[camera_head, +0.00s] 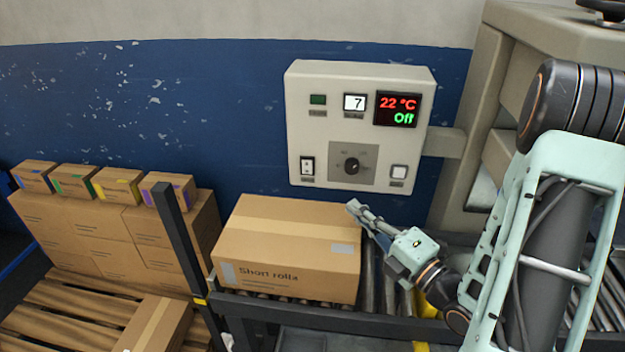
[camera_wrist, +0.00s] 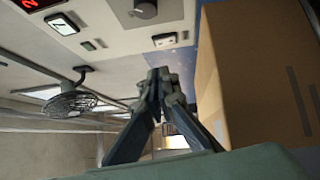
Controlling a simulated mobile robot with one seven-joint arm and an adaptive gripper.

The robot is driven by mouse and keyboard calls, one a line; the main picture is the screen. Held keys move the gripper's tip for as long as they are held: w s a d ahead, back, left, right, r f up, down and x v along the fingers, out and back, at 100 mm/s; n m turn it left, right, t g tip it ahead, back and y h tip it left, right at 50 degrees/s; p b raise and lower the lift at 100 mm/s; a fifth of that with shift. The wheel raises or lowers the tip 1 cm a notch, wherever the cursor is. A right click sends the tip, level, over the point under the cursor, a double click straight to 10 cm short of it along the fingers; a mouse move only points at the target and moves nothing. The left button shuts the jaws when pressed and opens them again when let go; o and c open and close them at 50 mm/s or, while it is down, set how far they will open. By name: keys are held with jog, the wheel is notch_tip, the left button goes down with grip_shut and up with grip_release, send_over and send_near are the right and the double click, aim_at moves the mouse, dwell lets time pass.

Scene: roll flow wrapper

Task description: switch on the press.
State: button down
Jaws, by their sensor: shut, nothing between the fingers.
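The press's control box (camera_head: 360,80) is a pale panel on the blue wall. Its red and green display (camera_head: 397,109) reads 22 °C and Off. A rocker switch (camera_head: 307,166) sits at the lower left of the panel, a dark knob (camera_head: 351,166) in the middle and a white square button (camera_head: 398,172) at the lower right. My gripper (camera_head: 354,207) is shut and empty, below the panel and apart from it. In the wrist view the closed fingertips (camera_wrist: 162,76) point up toward the panel's lower edge, with the knob (camera_wrist: 146,9) and a white switch or button (camera_wrist: 165,40) beyond.
A Short rolls carton (camera_head: 290,240) stands on the roller conveyor (camera_head: 375,285) directly left of my gripper. A dark post (camera_head: 178,235) rises left of it. Stacked cartons (camera_head: 100,225) with small coloured boxes stand further left. A beige machine (camera_head: 470,130) is at the right.

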aim_at(304, 162)
jog(key=shift+f+b+x, duration=0.15)
jog(key=shift+b+x, duration=0.7)
jog(key=shift+b, duration=0.35)
jog(key=shift+f+b+x, duration=0.15)
jog(key=shift+b+x, duration=0.65)
jog(key=shift+b, duration=0.35)
jog(key=x, duration=1.2)
jog(key=shift+w+a+r, duration=0.1)
jog(key=shift+a+r, duration=0.1)
jog(key=shift+r, duration=0.1)
jog(key=shift+w+f+b, duration=0.15)
jog(key=shift+b, duration=0.3)
jog(key=shift+w+r, duration=0.1)
jog(key=shift+r, duration=0.15)
jog(key=shift+d, duration=0.1)
